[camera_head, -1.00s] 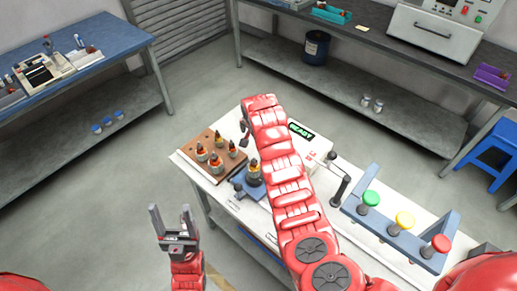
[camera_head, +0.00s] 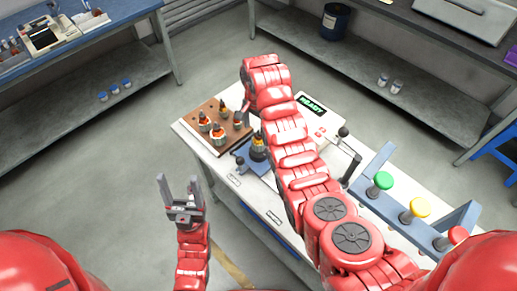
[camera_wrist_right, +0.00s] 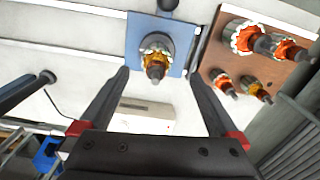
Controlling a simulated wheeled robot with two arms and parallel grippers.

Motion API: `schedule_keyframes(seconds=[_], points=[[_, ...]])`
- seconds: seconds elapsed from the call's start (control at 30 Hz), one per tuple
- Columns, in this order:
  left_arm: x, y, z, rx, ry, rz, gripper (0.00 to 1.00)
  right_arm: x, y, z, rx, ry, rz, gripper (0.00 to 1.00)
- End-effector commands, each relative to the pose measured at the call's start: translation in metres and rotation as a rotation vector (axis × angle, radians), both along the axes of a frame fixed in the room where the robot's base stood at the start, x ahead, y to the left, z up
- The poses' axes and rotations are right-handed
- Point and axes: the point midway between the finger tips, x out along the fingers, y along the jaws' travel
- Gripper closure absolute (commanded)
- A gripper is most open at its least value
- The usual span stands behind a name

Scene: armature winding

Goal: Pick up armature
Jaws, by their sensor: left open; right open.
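Several armatures with orange-red windings stand upright on a brown wooden board (camera_head: 206,111) at the left end of the white table. One armature (camera_head: 258,147) stands on a blue fixture (camera_head: 243,153) beside the board. In the right wrist view this armature (camera_wrist_right: 156,60) sits on the blue plate (camera_wrist_right: 135,45), and the board (camera_wrist_right: 222,58) is to its right. My right gripper (camera_wrist_right: 160,78) is open and empty, its fingertips to either side of the armature and apart from it. In the head view the right arm hides most of that gripper. My left gripper (camera_head: 180,183) is open and empty, left of the table.
A white box with a READY display (camera_head: 312,104) stands behind my right arm. Open floor lies left of the table.

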Motion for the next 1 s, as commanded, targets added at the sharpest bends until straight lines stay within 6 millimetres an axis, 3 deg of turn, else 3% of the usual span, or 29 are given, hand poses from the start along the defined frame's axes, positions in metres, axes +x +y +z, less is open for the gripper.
schedule_keyframes(seconds=[0.13,0.37,0.53,0.87,1.0], points=[[0.000,0.000,-0.006,0.000,-0.001,0.000,0.34,0.000,0.000,-0.011,0.000,0.000,0.000,0.03],[0.000,0.000,0.026,0.000,-0.001,0.000,0.34,-0.004,-0.006,-0.033,-0.004,0.010,-0.001,0.03],[0.000,0.000,0.030,0.000,-0.001,0.000,0.34,-0.002,-0.005,-0.054,-0.002,0.003,0.001,0.03],[0.000,0.000,0.030,0.000,-0.001,0.000,0.34,-0.002,-0.005,-0.062,-0.001,-0.002,0.002,0.03],[0.000,0.000,0.030,0.000,-0.001,0.000,0.34,-0.002,-0.005,-0.062,-0.001,-0.001,0.002,0.25]])
